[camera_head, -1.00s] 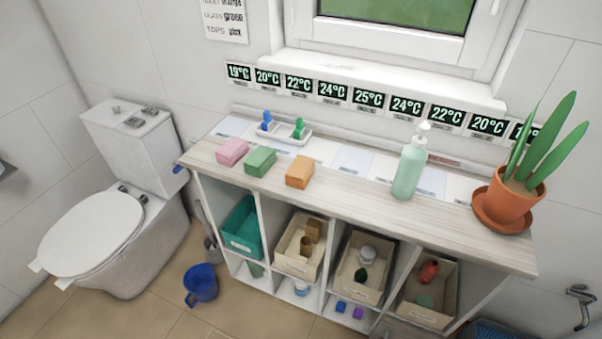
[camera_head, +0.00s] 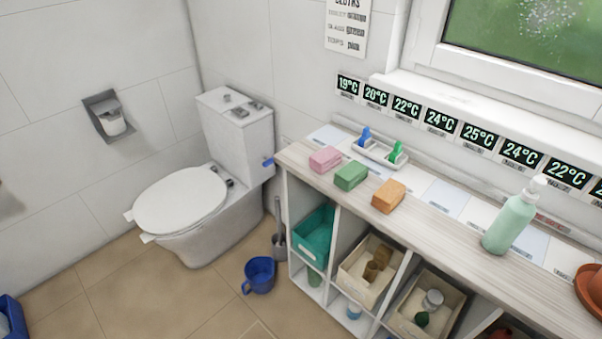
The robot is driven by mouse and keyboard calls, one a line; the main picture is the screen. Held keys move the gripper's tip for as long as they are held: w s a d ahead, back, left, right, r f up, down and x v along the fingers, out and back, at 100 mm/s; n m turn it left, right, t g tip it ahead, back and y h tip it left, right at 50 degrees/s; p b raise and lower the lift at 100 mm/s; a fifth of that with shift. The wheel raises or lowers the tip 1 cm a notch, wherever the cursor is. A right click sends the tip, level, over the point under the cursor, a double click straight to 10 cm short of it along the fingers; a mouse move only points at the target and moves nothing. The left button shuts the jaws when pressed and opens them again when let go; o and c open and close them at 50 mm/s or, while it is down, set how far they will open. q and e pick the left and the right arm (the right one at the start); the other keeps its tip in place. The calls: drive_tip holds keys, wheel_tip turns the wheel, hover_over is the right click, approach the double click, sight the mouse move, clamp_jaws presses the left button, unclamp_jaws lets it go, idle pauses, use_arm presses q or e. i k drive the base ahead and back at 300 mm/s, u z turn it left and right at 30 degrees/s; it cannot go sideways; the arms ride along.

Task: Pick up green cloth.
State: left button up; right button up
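The green cloth (camera_head: 351,176) is a small folded block on the left part of the shelf top. It lies between a pink cloth (camera_head: 325,160) on its left and an orange cloth (camera_head: 389,196) on its right, with small gaps between them. Nothing covers it. Neither of my grippers shows in the head view.
The shelf top (camera_head: 440,235) also carries a white tray (camera_head: 378,153) with a blue and a green item behind the cloths, and a pale green pump bottle (camera_head: 510,220) to the right. A toilet (camera_head: 190,200) and blue bucket (camera_head: 259,275) stand left. The floor (camera_head: 110,285) in front is largely clear.

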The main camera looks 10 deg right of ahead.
sight(355, 172)
drive_tip(key=u, duration=0.6)
drive_tip(key=i, duration=0.9)
drive_tip(key=z, duration=0.95)
